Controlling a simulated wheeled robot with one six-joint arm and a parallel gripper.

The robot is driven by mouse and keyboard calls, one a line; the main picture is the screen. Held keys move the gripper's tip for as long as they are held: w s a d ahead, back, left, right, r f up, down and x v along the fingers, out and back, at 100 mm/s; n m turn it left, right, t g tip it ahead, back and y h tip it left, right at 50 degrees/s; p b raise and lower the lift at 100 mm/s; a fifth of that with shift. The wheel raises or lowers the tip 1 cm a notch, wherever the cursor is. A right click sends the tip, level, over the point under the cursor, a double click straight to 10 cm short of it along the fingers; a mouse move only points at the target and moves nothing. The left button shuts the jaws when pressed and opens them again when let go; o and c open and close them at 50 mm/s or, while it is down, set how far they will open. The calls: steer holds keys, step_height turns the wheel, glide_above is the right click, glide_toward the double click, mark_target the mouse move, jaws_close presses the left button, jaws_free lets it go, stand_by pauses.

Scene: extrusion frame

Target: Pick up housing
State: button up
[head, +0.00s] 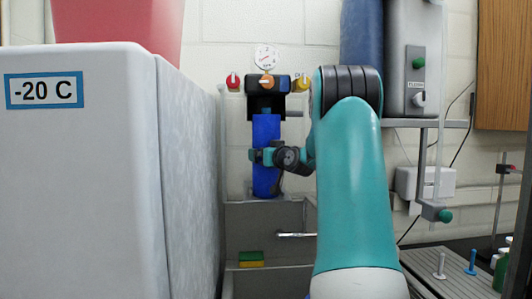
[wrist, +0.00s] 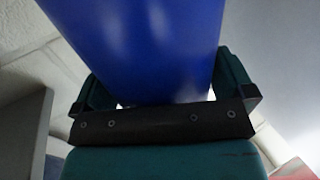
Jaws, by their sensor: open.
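The housing (head: 266,128) is a blue upright cylinder below a dark filter head (head: 268,84) with red, orange and yellow knobs. Its top meets the head, and its lower end is near a grey ledge. My gripper (head: 264,156) is at the lower half of the housing, reaching in from the right. In the wrist view the housing (wrist: 140,45) stands between the two dark green fingers of my gripper (wrist: 165,85), one on each side. The jaws are open; I cannot tell whether either finger touches the housing. My arm hides the area right of it.
A white freezer (head: 80,180) marked -20 C fills the left, with a red container (head: 118,25) on top. A grey sink unit (head: 245,225) lies below, with a yellow-green sponge (head: 251,259). A pressure gauge (head: 267,57) is above the head. A grey apparatus (head: 412,60) stands right.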

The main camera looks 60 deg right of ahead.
steer(key=shift+w+d, duration=0.15)
steer(key=c, duration=0.9)
steer(key=shift+r, duration=0.1)
steer(key=shift+r, duration=0.1)
